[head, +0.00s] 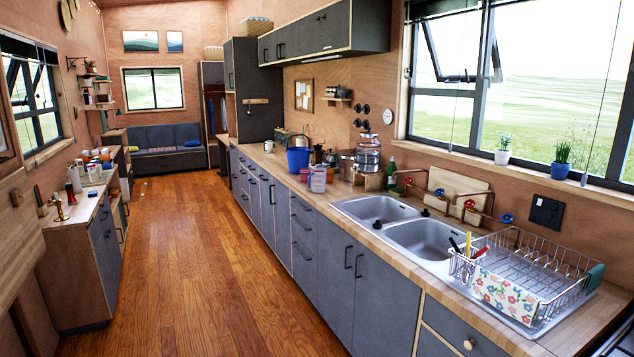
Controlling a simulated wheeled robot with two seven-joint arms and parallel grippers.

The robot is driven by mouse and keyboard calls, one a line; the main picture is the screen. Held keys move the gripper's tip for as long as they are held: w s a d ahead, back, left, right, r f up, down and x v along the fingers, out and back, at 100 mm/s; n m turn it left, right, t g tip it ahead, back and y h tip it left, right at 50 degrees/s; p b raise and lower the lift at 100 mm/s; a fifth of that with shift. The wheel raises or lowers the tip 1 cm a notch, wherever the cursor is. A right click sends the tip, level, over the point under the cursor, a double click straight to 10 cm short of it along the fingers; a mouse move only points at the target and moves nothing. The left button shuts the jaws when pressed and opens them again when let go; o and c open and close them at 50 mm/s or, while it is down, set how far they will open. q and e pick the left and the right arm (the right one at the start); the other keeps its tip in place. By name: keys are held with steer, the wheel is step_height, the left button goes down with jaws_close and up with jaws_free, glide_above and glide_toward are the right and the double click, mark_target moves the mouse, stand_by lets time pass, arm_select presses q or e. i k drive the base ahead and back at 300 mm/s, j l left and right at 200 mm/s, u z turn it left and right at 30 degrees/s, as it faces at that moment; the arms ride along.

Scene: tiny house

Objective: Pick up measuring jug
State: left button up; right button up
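A clear, pale container with pinkish markings (317,180) stands upright on the long wooden counter (340,192), near its front edge. It looks like the measuring jug, but it is too small to be sure. A blue bucket-like container (298,160) stands just behind and left of it, and a small reddish item (304,175) is close beside it. Neither of my grippers is in the head view.
A double sink (420,238) and a wire dish rack (530,270) fill the counter's near right. A smaller cluttered counter (75,208) is at left. The wooden floor (190,260) between is clear.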

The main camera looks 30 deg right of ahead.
mark_target(318, 176)
steer(key=i+l+z, duration=0.1)
steer(key=i+z, duration=0.3)
steer(key=i, duration=0.8)
steer(key=i+j+z, duration=0.1)
steer(key=i, duration=1.65)
